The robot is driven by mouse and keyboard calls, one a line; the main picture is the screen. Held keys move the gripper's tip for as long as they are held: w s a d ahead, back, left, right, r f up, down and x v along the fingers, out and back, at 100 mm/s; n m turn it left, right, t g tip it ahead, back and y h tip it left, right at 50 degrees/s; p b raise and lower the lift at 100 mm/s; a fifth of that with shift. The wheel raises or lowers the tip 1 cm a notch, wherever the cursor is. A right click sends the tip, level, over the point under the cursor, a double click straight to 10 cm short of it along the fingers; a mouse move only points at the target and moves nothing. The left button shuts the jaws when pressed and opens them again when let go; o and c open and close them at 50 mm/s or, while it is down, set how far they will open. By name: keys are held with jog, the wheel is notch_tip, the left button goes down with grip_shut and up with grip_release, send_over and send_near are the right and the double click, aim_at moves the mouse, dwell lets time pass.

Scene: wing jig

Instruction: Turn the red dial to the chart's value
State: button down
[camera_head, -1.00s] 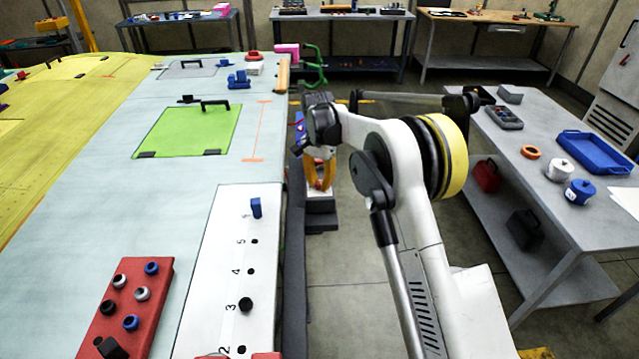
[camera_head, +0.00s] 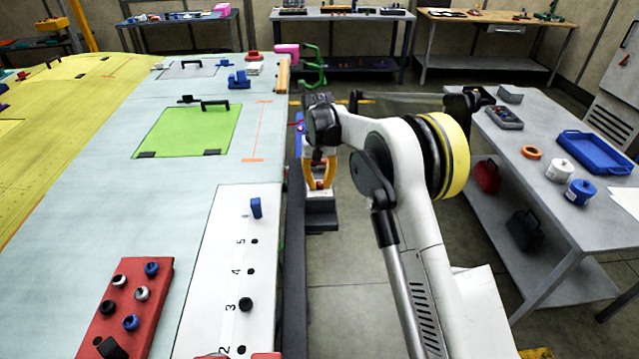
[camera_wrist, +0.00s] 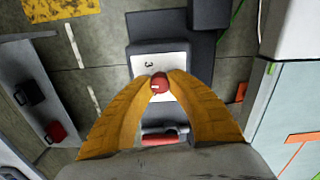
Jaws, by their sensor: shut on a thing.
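The red dial (camera_wrist: 159,87) sits on a white plate (camera_wrist: 142,66) on a dark grey box in the wrist view. A "3" is printed on the plate beyond the dial. A pale mark shows on the dial. My gripper (camera_wrist: 160,80) has its yellow fingers closed on the dial from both sides. In the head view my gripper (camera_head: 319,186) points down over the box, right of the big table's edge, and largely hides the dial. No chart can be made out clearly.
A red cylinder (camera_wrist: 160,138) lies close below the dial in the wrist view. The large table (camera_head: 180,200) stands at left, with a numbered white strip (camera_head: 225,270) and a red block (camera_head: 125,300). A grey bench (camera_head: 560,210) stands at right.

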aim_at(319, 183)
dwell(0.4)
jog(key=c, duration=1.2)
grip_release()
notch_tip(319, 183, up, 12)
jog(key=shift+a, duration=0.15)
jog(key=shift+r, duration=0.1)
